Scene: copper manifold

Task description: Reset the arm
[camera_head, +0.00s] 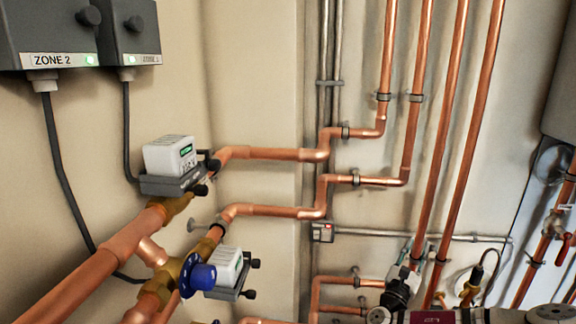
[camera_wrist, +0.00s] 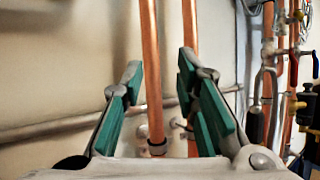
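My gripper (camera_wrist: 157,85) shows in the wrist view with its two green-padded fingers spread wide apart. Nothing is held between them. Two vertical copper pipes (camera_wrist: 151,60) stand beyond the fingers, seen through the gap. I cannot tell how far the fingertips are from these pipes.
Copper pipes (camera_head: 431,130) run up the wall in the head view. Two white-topped valve units (camera_head: 170,155) sit on thick pipes at the left. A blue knob (camera_head: 198,277) juts out from the lower one. Grey zone boxes (camera_head: 45,35) hang upper left. Red-handled valves (camera_head: 565,248) are at the right.

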